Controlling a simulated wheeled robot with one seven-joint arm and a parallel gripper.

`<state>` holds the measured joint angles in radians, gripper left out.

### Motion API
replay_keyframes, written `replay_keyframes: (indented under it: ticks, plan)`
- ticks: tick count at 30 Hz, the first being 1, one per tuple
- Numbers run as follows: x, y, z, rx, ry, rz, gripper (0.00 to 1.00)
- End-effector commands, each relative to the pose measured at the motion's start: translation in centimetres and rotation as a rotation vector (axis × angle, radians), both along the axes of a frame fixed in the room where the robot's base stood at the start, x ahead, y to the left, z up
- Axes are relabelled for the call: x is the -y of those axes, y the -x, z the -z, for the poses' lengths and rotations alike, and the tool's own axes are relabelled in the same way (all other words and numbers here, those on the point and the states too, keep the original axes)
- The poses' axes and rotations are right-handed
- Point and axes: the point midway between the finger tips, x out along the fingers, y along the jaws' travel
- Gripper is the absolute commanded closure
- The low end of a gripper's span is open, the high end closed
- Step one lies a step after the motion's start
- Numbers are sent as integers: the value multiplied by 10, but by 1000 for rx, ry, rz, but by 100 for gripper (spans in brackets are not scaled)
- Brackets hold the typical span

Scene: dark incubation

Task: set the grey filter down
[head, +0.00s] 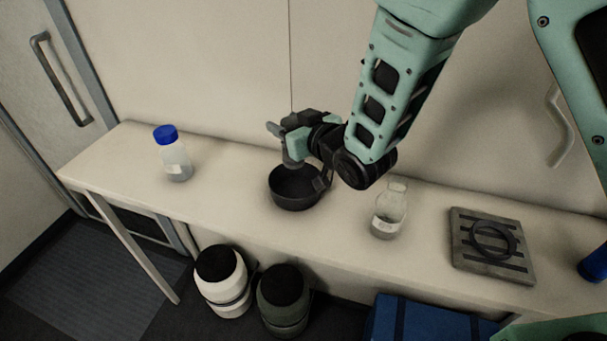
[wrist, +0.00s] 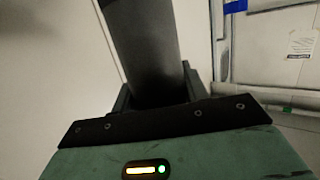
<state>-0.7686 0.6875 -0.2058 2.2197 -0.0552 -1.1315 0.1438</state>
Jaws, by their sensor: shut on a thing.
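The grey filter (head: 293,148) is a dark grey, tube-like piece in the head view. My gripper (head: 298,137) is shut on it, and it stands roughly upright. Its lower end shows over the back part of a black bowl (head: 292,202) on the bench; I cannot tell whether it touches the bowl. In the wrist view the filter (wrist: 146,48) rises large between my gripper's fingers (wrist: 155,92), and its lower part is hidden by the gripper body.
The pale bench (head: 235,192) also holds a blue-capped bottle (head: 174,158) at left, a clear bottle (head: 390,213) right of the bowl, and a grey slotted plate with a dark ring (head: 463,248). Two lidded drums and a blue crate (head: 415,322) stand below.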

Motion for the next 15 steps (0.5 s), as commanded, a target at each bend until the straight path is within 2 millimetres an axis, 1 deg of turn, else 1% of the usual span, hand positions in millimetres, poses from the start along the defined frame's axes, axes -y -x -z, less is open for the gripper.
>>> replay_keyframes:
  ticks: [2, 4, 11, 15]
  plan:
    - [0, 0, 3, -1, 0, -1, 81]
    - [0, 0, 10, -3, 2, 0, 81]
    - [0, 0, 46, -4, 4, -1, 81]
    - [0, 0, 59, 0, 1, 0, 81]
